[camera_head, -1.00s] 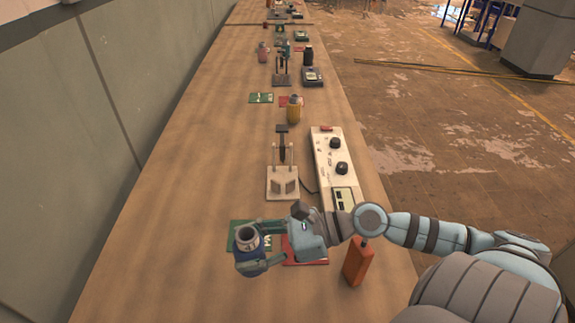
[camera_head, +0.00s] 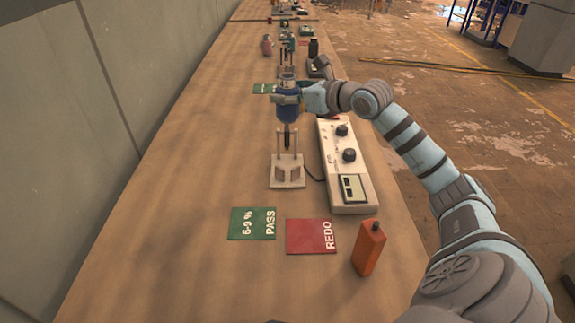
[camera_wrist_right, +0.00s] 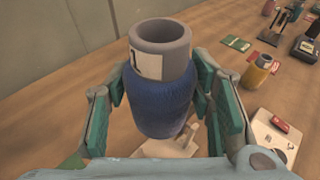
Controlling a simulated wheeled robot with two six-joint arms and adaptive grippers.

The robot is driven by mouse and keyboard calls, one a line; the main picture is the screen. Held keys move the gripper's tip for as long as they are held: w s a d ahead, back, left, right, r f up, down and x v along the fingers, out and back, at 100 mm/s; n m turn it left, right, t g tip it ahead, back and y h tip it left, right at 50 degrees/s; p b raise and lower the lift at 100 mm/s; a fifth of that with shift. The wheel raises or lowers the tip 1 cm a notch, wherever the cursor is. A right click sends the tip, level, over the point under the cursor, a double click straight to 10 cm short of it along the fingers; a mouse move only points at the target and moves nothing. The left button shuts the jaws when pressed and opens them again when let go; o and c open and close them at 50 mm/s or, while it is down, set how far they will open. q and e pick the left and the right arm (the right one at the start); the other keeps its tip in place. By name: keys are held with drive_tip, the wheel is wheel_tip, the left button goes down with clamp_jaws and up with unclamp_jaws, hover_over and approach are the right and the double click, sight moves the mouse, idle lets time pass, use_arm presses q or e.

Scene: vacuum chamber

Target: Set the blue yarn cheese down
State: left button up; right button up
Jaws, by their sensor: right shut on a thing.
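The blue yarn cheese (camera_head: 287,112) is a dark blue package on a grey tube with a white label. My right gripper (camera_head: 286,100) is shut on it and holds it upright, off the table. In the right wrist view the blue yarn cheese (camera_wrist_right: 158,100) sits between both green-padded fingers. In the head view it appears just above a pale stand (camera_head: 287,172) with two uprights and a dark central part; I cannot tell whether they touch. The stand also shows partly below it in the wrist view (camera_wrist_right: 170,148). My left gripper is not in view.
A white meter box (camera_head: 352,188) with knobs stands right of the stand. A yellow yarn cheese (camera_wrist_right: 256,73) stands farther along. The bench's left side is clear.

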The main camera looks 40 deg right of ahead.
wheel_tip(320, 180, down, 18)
drive_tip(key=b, duration=0.3)
drive_tip(key=shift+r, duration=0.15)
drive_tip(key=shift+b, duration=0.3)
drive_tip(key=o, duration=0.9)
